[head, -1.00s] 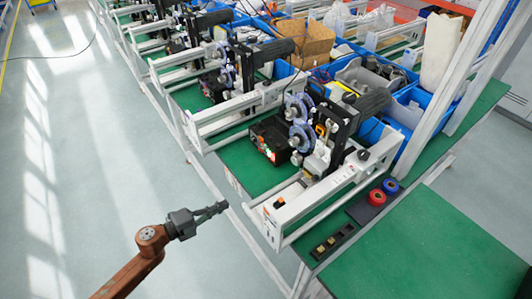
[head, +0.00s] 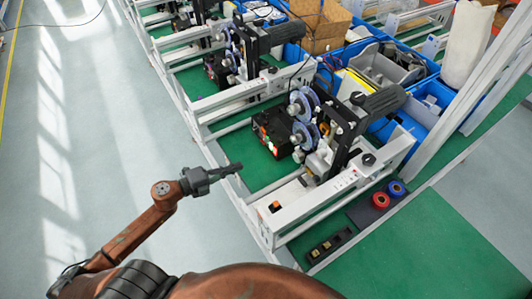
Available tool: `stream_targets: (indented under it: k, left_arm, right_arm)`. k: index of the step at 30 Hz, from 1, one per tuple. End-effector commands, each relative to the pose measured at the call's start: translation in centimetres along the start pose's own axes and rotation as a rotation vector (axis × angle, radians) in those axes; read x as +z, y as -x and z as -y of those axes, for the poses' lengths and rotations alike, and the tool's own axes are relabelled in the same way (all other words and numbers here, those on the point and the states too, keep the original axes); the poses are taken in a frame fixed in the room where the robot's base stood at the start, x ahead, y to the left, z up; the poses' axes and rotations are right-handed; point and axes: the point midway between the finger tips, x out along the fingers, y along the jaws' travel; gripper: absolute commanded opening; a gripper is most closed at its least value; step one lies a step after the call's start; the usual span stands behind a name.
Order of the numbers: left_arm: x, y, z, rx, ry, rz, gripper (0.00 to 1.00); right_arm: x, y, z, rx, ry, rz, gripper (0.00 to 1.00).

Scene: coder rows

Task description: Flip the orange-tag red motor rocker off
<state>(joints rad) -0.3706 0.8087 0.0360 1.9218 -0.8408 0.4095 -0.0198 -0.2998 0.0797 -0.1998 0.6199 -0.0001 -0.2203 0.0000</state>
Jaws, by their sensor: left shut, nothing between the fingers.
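The nearest coder has a black box (head: 272,136) with a small glowing red spot (head: 274,150) on its front face, which looks like the red rocker. Its tilt is too small to tell. An orange piece (head: 275,206) sits on the end of the white frame (head: 295,215); whether it is the orange tag I cannot tell. My left gripper (head: 237,168) is shut and empty. In the picture it is left of and slightly below the red spot, with a gap between them. My right gripper is not in view.
Further coders (head: 240,50) stand in a row behind. A green bench top (head: 410,240) is bare at lower right. Red (head: 380,200) and blue (head: 396,188) rolls lie beside a small black tray (head: 330,244). Blue crates (head: 425,95) stand at right. The floor at left is clear.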

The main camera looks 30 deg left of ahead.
Motion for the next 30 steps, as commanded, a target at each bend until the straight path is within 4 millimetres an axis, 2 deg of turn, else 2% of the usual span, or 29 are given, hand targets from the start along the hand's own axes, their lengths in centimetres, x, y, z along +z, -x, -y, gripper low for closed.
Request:
stream_targets:
  k: [5,15,18,24,30]
  left_arm:
    - [0.1,-2.7,0.1,-0.003,-0.002,0.000,0.00]
    - [0.1,-9.6,0.1,-0.002,-0.002,0.002,0.00]
    - [0.1,-11.0,0.7,-0.002,-0.002,0.002,0.00]
    - [0.1,-12.7,1.2,-0.001,0.000,0.002,0.00]
    - [0.1,-13.0,1.2,0.001,0.001,0.003,0.00]
  right_arm:
    - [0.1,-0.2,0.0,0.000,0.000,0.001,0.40]
    - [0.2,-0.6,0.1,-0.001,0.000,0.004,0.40]
    - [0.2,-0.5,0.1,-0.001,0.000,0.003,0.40]
    - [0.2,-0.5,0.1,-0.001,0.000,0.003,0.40]
    - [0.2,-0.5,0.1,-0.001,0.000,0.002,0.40]
